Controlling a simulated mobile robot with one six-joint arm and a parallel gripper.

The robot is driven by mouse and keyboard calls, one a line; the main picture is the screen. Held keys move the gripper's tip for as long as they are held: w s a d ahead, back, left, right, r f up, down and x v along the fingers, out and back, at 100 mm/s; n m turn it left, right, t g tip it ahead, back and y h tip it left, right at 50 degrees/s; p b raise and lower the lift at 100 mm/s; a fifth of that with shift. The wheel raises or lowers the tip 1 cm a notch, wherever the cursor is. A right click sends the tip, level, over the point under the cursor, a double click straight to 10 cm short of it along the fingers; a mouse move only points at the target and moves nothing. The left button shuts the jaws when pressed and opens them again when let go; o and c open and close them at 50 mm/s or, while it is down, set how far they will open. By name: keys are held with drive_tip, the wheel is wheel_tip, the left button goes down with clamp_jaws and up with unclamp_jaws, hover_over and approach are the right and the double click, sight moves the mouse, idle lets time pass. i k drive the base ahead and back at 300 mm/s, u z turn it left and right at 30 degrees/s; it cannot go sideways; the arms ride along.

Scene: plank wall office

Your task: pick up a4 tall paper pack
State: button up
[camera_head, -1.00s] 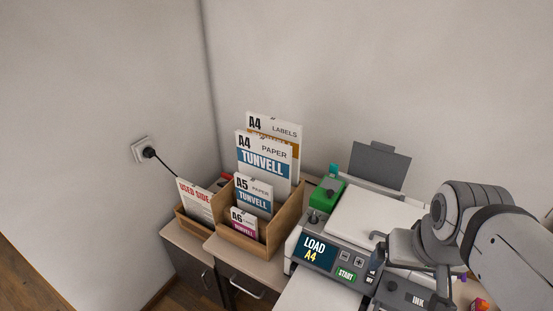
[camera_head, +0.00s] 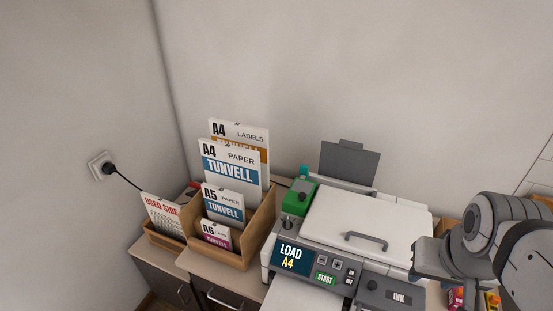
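The A4 paper pack (camera_head: 232,171), tall and white with a blue TUNVELL band, stands upright in the wooden holder (camera_head: 262,224) at left of centre. It stands behind the shorter A5 pack (camera_head: 224,204) and the small A6 pack (camera_head: 215,236), and in front of the A4 labels pack (camera_head: 240,131). Its lower part is hidden by the A5 pack. My gripper (camera_head: 424,262) is at the right, over the printer's right end, well apart from the packs. Its fingers are seen from the side, so I cannot tell their opening.
A printer (camera_head: 360,222) with a raised grey rear support (camera_head: 349,167) stands right of the holder; its screen reads LOAD A4. A green object (camera_head: 298,198) sits between them. A used-side paper box (camera_head: 163,217) stands left. A wall socket (camera_head: 102,166) is at the left.

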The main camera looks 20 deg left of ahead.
sight(234, 168)
drive_tip(key=z, duration=1.9)
drive_tip(key=k, duration=1.8)
drive_tip(key=u, duration=2.05)
drive_tip(key=i, duration=1.5)
drive_tip(key=u, duration=0.05)
